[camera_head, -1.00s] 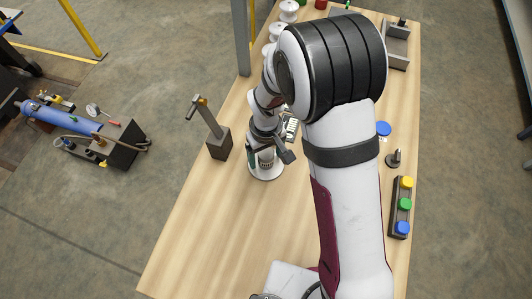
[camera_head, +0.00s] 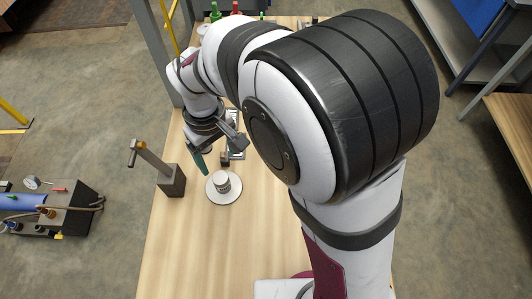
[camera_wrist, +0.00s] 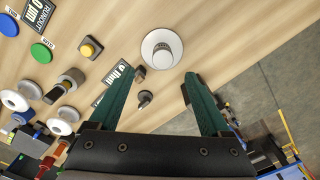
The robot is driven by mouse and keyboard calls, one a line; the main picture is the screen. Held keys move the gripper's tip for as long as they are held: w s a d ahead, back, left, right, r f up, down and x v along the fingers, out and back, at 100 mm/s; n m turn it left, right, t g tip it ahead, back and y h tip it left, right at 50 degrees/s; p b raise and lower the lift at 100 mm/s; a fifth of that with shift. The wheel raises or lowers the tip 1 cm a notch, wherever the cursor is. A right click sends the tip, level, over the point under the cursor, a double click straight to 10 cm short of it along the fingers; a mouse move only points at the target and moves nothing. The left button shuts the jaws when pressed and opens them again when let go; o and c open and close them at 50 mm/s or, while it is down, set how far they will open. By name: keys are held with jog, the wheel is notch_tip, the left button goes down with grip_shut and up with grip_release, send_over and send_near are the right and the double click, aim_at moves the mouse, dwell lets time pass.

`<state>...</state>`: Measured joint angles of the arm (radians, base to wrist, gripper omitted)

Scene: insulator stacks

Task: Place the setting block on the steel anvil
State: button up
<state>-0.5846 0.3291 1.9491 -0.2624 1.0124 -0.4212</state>
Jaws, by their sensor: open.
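A small whitish cylinder with dark marks (camera_head: 222,182), which looks like the setting block, stands upright on a pale round disc (camera_head: 211,197), which looks like the steel anvil. Both show in the wrist view, the cylinder (camera_wrist: 163,53) near the middle of the disc (camera_wrist: 147,48). My gripper (camera_wrist: 158,76) is open and empty. Its two green fingers are spread wide, with the cylinder ahead of their tips and apart from them. In the head view, one teal finger hangs behind and left of the disc; my arm hides part of the gripper.
A dark block with an upright post (camera_head: 172,181) stands left of the disc, close to the table edge. The wrist view shows a yellow button (camera_wrist: 87,48), a green disc (camera_wrist: 41,53), and white spools (camera_wrist: 64,121). The wooden table in front of the disc is clear.

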jog(key=s+d+r+m, duration=0.3)
jog(key=d, duration=0.2)
jog(key=s+d+r+m, duration=0.3)
jog(key=d, duration=0.2)
jog(key=s+d+m+y, duration=0.1)
jog(key=s+d+m, duration=0.5)
jog(key=s, duration=0.5)
jog(key=shift+d+r+m+y, duration=0.2)
jog(key=shift+r+m+y, duration=0.2)
jog(key=shift+m, duration=0.6)
